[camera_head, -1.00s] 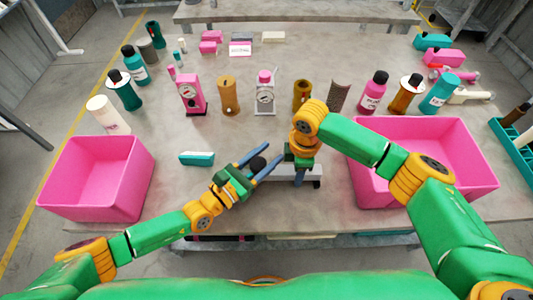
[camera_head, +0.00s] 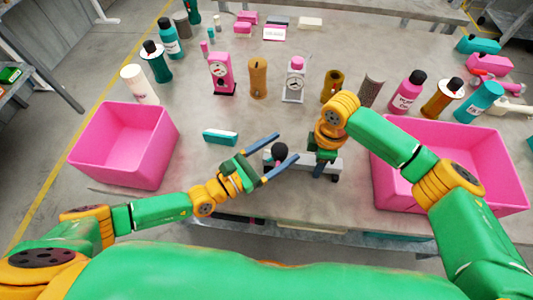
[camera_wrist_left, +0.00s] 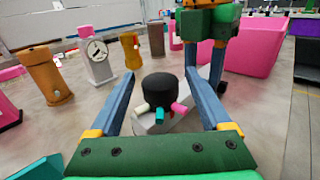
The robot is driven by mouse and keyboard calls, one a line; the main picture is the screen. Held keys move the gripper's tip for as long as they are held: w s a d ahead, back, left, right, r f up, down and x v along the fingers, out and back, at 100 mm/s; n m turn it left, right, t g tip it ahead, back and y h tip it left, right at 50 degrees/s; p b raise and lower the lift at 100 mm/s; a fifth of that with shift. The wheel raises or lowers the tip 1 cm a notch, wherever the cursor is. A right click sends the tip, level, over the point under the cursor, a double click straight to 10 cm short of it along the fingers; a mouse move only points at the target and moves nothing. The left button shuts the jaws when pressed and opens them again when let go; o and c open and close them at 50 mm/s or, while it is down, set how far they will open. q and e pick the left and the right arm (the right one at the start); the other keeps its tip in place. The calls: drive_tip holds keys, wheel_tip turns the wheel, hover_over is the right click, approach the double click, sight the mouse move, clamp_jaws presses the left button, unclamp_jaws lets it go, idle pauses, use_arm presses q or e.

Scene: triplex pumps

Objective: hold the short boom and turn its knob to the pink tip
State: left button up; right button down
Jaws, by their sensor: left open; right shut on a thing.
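The short boom (camera_head: 333,160) is a light grey bar above the table near its front edge. It carries a round black knob (camera_wrist_left: 158,88), which also shows in the head view (camera_head: 280,151). Around the knob's lower part, white (camera_wrist_left: 141,108), teal (camera_wrist_left: 158,116) and pink (camera_wrist_left: 179,107) tips stick out toward the left wrist camera, pink at right. My left gripper (camera_head: 287,147) is open, its blue fingers on either side of the knob, apparently without touching it. My right gripper (camera_head: 319,168) points down and is shut on the boom, partly hiding it.
Pink bins stand at left (camera_head: 122,150) and right (camera_head: 505,185). A teal block (camera_head: 220,138) lies left of the boom. A pink gauge unit (camera_head: 222,75), a white gauge unit (camera_head: 294,80) and several bottles stand behind. The table between is clear.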

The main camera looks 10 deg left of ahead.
use_arm(q)
drive_tip(key=v, duration=0.8)
drive_tip(key=shift+s+a, duration=0.3)
use_arm(e)
drive_tip(key=shift+c, duration=2)
unclamp_jaws()
